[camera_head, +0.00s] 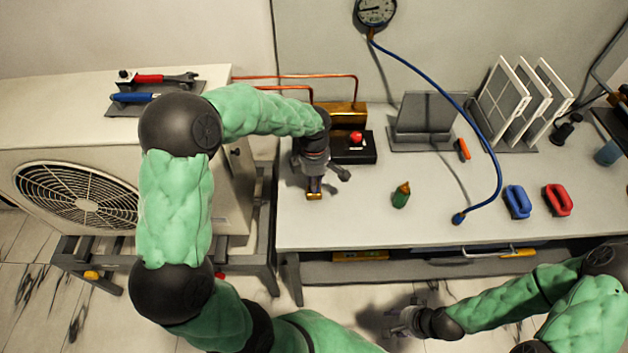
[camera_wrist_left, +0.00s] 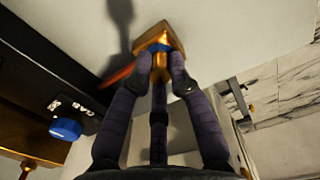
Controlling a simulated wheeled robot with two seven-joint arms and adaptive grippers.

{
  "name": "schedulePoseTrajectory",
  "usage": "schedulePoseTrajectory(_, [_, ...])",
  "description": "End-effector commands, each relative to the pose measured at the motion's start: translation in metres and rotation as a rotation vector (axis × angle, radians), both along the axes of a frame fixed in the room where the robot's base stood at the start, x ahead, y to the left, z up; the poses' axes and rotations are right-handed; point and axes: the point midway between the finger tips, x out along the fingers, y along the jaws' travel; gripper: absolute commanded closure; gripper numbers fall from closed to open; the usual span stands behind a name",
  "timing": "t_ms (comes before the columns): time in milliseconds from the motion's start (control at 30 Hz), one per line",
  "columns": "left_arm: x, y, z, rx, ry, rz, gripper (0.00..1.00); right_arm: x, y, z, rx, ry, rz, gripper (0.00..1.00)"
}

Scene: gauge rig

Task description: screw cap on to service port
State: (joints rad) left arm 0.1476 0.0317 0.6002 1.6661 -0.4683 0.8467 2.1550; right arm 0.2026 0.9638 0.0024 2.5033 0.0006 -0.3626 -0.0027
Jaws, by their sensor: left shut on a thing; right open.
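A small brass service port (camera_head: 314,196) stands near the table's left front edge. In the left wrist view its flat brass base (camera_wrist_left: 165,32) shows just beyond my fingertips, with a blue band above it. My left gripper (camera_head: 314,178) points down over it, its fingers closed around a small brass-coloured cap (camera_wrist_left: 160,68) at the port. The cap is partly hidden between the fingers, so I cannot tell how far it sits on the port. My right gripper (camera_head: 403,321) is open and empty, low in front of the table.
A black box with a red knob (camera_head: 356,136) and brass block stands behind my left gripper. The table's front middle is mostly clear.

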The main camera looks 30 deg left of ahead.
Motion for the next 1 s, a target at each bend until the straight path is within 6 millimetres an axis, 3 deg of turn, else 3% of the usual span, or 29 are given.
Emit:
schedulePoseTrajectory(267, [0.0, 0.0, 0.001, 0.0, 0.001, -0.046, 1.0, 0.0, 0.0, 0.002, 0.0, 0.0, 0.0, 0.55])
schedulePoseTrajectory(633, [0.0, 0.0, 0.001, 0.0, 0.0, -0.42, 1.0, 0.0, 0.0, 0.015, 0.0, 0.0, 0.0, 0.55])
schedulePoseTrajectory(1000, [0.0, 0.0, 0.0, 0.0, 0.0, -0.459, 1.0, 0.0, 0.0, 0.015, 0.0, 0.0, 0.0, 0.55])
